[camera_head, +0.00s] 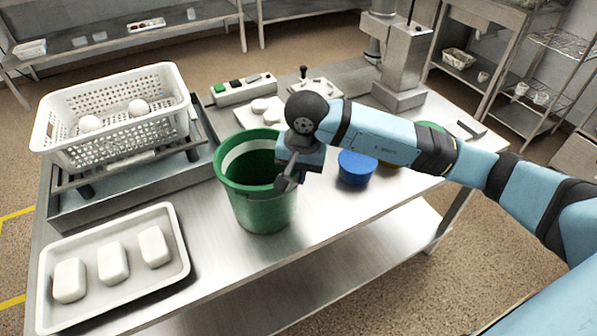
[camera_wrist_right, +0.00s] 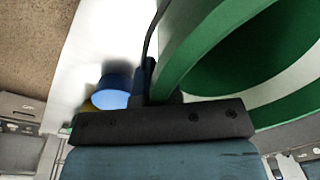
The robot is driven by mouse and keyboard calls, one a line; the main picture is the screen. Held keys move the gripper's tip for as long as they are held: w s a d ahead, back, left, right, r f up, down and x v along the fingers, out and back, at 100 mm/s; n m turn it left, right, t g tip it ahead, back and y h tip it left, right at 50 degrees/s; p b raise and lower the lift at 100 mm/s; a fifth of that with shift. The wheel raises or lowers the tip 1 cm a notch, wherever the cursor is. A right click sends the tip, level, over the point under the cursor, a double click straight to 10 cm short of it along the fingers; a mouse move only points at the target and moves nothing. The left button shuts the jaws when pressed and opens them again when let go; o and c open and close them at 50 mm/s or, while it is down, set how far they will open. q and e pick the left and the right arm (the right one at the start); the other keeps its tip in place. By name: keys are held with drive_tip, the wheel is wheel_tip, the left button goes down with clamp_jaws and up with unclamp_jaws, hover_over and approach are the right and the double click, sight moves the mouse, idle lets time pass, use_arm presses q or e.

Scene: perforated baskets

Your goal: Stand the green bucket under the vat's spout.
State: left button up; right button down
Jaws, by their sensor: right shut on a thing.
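The green bucket (camera_head: 262,208), with a pale band inside, is upright over the front middle of the steel table. I cannot tell whether its base touches the table. My right gripper (camera_head: 286,178) is shut on the bucket's right rim. In the right wrist view the green bucket (camera_wrist_right: 190,45) fills the upper right, with its wall at the dark gripper (camera_wrist_right: 152,88); the fingertips are mostly hidden. I cannot make out a vat with a spout for certain; a grey steel machine (camera_head: 405,55) stands at the table's back. My left gripper is not in view.
A white perforated basket (camera_head: 75,135) with round white pieces sits on a rack over a steel tray (camera_head: 125,193) at left. A white tray (camera_head: 180,262) holds white blocks at front left. A blue tub (camera_head: 356,168) stands right of the bucket. A switch box (camera_head: 243,90) lies behind.

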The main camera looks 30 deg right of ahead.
drive_tip(key=shift+f, duration=0.1)
drive_tip(key=c, duration=1.3)
unclamp_jaws()
